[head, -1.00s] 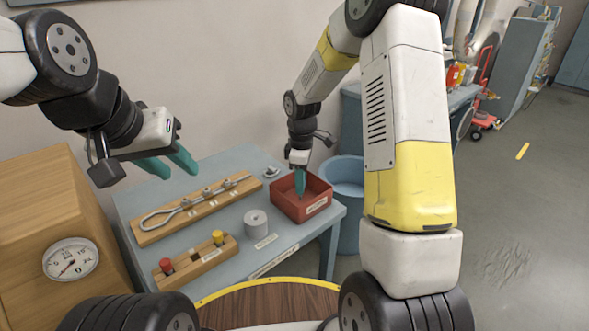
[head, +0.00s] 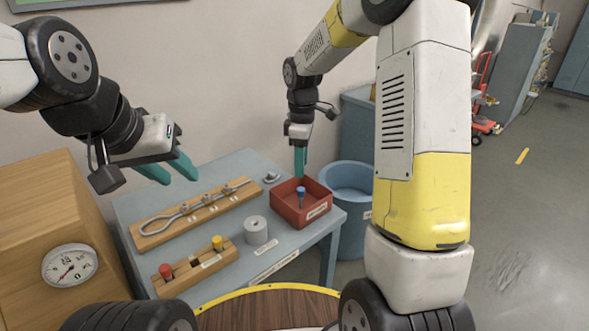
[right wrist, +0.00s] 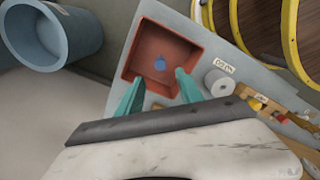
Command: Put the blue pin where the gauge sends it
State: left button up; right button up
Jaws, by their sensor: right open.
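The blue pin (head: 301,194) stands about upright in the red tray (head: 313,217), its blue head up; in the right wrist view its head (right wrist: 159,63) shows inside the tray. My right gripper (head: 300,172) is above the tray, apart from the pin, its fingers spread in the right wrist view (right wrist: 157,88). My left gripper (head: 170,170) hangs over the table's left side, empty, its fingers apart. The gauge (head: 69,265) is a round white dial on the wooden cabinet; its reading is too small to tell.
A wooden block (head: 204,262) holds a red and a yellow pin. A grey cylinder (head: 255,230) stands between it and the tray. A wooden rack (head: 212,208) with a long metal tool lies behind. A blue bin (head: 347,192) stands right of the table.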

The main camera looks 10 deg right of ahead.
jog(key=s+d+r+m+t+y, duration=0.1)
jog(key=s+d+r+m+t, duration=0.2)
jog(key=s+r+m, duration=0.7)
jog(key=s+r+m+t+y, duration=0.1)
jog(key=s+r+m+t, duration=0.2)
jog(key=s, duration=1.1)
notch_tip(320, 180, up, 2)
jog(key=shift+d+r+m, duration=0.1)
jog(key=shift+d+m, duration=0.1)
jog(key=shift+m, duration=0.2)
